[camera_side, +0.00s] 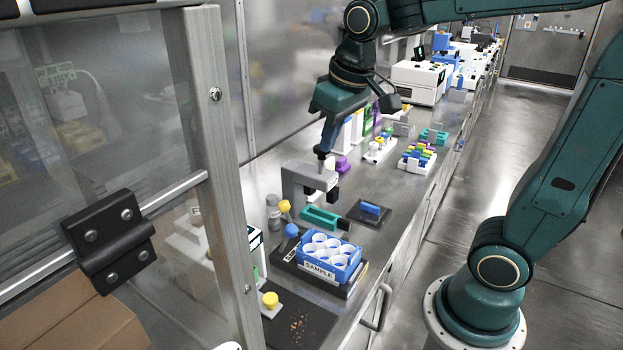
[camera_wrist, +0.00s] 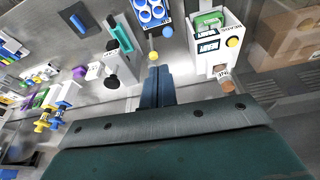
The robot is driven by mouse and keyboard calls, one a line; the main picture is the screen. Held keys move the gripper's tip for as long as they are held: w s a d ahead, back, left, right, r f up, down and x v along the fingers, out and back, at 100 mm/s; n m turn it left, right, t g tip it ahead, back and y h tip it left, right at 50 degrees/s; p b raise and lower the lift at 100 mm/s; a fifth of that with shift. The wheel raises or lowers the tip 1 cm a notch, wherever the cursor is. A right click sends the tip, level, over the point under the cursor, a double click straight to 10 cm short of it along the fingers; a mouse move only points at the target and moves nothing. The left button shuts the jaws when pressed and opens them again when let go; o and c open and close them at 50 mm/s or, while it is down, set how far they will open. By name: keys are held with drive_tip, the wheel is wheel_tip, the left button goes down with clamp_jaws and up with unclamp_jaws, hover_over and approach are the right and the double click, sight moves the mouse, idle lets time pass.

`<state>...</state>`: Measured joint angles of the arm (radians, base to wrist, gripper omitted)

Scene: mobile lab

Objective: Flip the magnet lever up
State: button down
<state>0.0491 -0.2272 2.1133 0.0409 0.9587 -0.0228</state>
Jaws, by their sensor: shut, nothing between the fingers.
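My gripper (camera_side: 321,160) is shut and empty, pointing down at the top of a grey arch-shaped device (camera_side: 300,178) in the side view. I cannot tell whether it touches it. In the wrist view my closed blue fingers (camera_wrist: 158,74) end just below a yellow ball knob (camera_wrist: 153,57). That yellow knob (camera_side: 284,206) stands beside the grey device in the side view. A blue ball knob (camera_side: 291,230) stands close to the sample rack, and it shows in the wrist view (camera_wrist: 167,32). No lever is labelled as the magnet lever, so I cannot tell which part it is.
A blue sample rack (camera_side: 346,264) with white round wells stands in front. A teal block (camera_side: 321,217) and a dark pad (camera_side: 382,219) lie near the grey device. A white labelled box (camera_wrist: 213,64) stands right in the wrist view. A glass panel stands left in the side view.

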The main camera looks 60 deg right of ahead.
drive_tip(key=g, duration=0.1)
hover_over(289, 220)
drive_tip(key=s+a, duration=0.3)
drive_tip(key=s, duration=0.1)
drive_tip(key=s+x, duration=0.1)
drive_tip(key=x, duration=0.3)
drive_tip(key=w+d+f+m+g, duration=0.1)
drive_tip(key=w+d+f+g, duration=0.1)
drive_tip(key=w+f, duration=0.6)
drive_tip(key=shift+w+d+f, duration=0.3)
drive_tip(key=shift+w+d, duration=0.1)
drive_tip(key=shift+d, duration=0.15)
wheel_tip(289, 220, down, 10)
drive_tip(key=shift+d, duration=0.25)
